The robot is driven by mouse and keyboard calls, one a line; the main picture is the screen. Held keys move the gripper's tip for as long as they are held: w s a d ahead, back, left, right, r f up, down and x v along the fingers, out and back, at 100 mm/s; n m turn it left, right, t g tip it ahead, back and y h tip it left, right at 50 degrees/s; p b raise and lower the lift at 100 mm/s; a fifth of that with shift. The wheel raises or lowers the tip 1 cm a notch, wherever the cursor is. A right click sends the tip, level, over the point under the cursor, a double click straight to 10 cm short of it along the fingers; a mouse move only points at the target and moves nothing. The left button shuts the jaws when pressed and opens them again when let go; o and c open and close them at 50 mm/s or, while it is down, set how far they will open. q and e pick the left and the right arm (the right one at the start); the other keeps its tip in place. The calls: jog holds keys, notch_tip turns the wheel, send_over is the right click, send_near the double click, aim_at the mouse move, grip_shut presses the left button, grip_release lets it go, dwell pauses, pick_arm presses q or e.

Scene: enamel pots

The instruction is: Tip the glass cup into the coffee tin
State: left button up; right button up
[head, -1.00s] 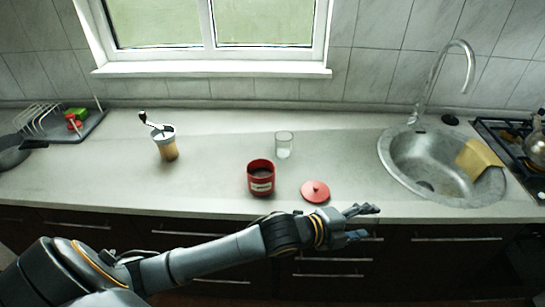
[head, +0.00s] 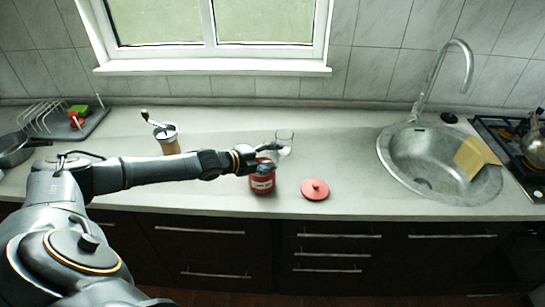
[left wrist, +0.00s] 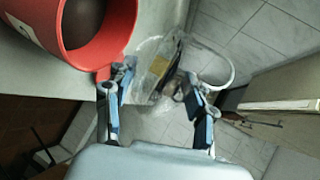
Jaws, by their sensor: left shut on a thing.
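The clear glass cup (head: 286,138) is upright just behind and to the right of the coffee tin. It also shows between my fingers in the left wrist view (left wrist: 218,50). The coffee tin (head: 262,184) is red with a pale label and stands open on the counter; its round mouth and dark inside show in the left wrist view (left wrist: 92,38). My left gripper (head: 270,158) reaches over the back of the tin and is shut on the glass cup. Its fingers cover the cup's lower part. I cannot tell whether the cup touches the counter. My right gripper is out of view.
A red lid (head: 315,190) lies right of the tin near the front edge. A coffee grinder (head: 168,139) stands behind my left forearm. A sink (head: 430,165) is at the right, a dish rack (head: 60,122) at the far left. The counter between lid and sink is clear.

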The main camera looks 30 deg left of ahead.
pick_arm(q)
jog(key=shift+d+f+y+p, duration=0.1)
jog(key=shift+d+y+p, duration=0.05)
jog(key=shift+y+p, duration=0.15)
jog(key=shift+d+f+m+y+p, duration=0.2)
jog(key=shift+m+y+p, duration=0.15)
jog(key=shift+m, duration=0.35)
jog(key=shift+d+f+m+y, duration=0.1)
jog(key=shift+f+m+y, duration=0.15)
jog(key=shift+m+y, duration=0.1)
jog(key=shift+m+g+y+b, duration=0.35)
jog(key=shift+g+y+b, duration=0.05)
jog(key=shift+y+b, duration=0.1)
jog(key=shift+f+m+y+b, duration=0.15)
jog(key=shift+m+y+b, duration=0.45)
jog(key=shift+m+y, duration=0.1)
jog(key=shift+m+y+b, duration=0.4)
jog(key=shift+b, duration=0.1)
jog(key=shift+a+r+m+y+p, duration=0.2)
jog(key=shift+r+m+y+p, duration=0.3)
jog(key=shift+p, duration=0.35)
jog(key=m+y+p, duration=0.1)
jog(key=a+m+y+p, duration=0.1)
jog(key=shift+r+y, duration=0.3)
jog(key=shift+a+m+y, duration=0.3)
jog(key=shift+m+y, duration=0.4)
jog(key=shift+m, duration=0.2)
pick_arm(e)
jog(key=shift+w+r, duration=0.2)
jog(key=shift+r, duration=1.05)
